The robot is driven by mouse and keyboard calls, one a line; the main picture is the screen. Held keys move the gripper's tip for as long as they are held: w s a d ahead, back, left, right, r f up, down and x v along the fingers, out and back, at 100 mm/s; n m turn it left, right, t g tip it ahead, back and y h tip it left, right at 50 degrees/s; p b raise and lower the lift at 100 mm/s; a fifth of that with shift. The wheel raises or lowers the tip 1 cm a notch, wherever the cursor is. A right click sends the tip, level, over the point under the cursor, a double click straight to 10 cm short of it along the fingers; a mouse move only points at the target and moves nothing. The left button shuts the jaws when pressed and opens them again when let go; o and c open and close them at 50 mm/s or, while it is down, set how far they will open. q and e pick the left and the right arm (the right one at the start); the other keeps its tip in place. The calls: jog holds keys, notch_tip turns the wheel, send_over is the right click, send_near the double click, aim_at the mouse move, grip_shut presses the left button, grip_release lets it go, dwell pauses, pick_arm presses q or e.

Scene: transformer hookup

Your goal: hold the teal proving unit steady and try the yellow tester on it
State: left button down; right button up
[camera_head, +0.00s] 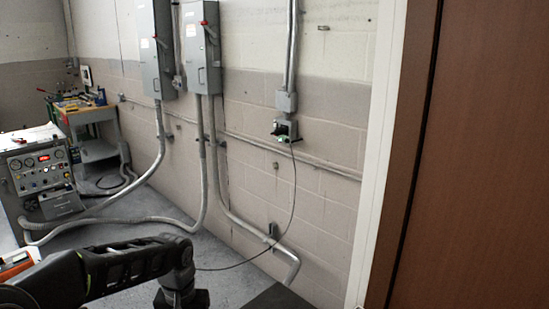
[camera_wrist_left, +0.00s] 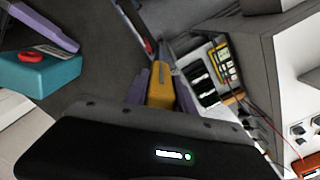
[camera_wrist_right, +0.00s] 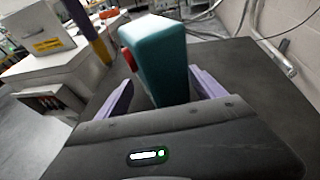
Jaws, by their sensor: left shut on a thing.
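The yellow tester (camera_wrist_left: 160,88) is between the purple fingers of my left gripper (camera_wrist_left: 160,98), which is shut on it. Its slim dark tip points away from the gripper. The teal proving unit (camera_wrist_right: 158,60) stands between the fingers of my right gripper (camera_wrist_right: 160,92), which look spread, with a gap at the left finger. The unit's red button also shows in the left wrist view, on the teal unit (camera_wrist_left: 42,74), beside a purple finger. In the right wrist view the yellow tester (camera_wrist_right: 101,50) is left of the unit and apart from it. The head view shows neither gripper.
A yellow meter (camera_wrist_left: 224,60) lies among gear right of the tester. A grey gauge console (camera_head: 38,170) and a workbench (camera_head: 88,115) stand at the left. Grey switch boxes (camera_head: 200,48) hang on the wall. A brown door (camera_head: 470,150) fills the right side.

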jog(key=c, duration=0.3)
dwell(0.7)
jog(key=shift+c, duration=0.5)
jog(key=c, duration=0.8)
dwell(0.6)
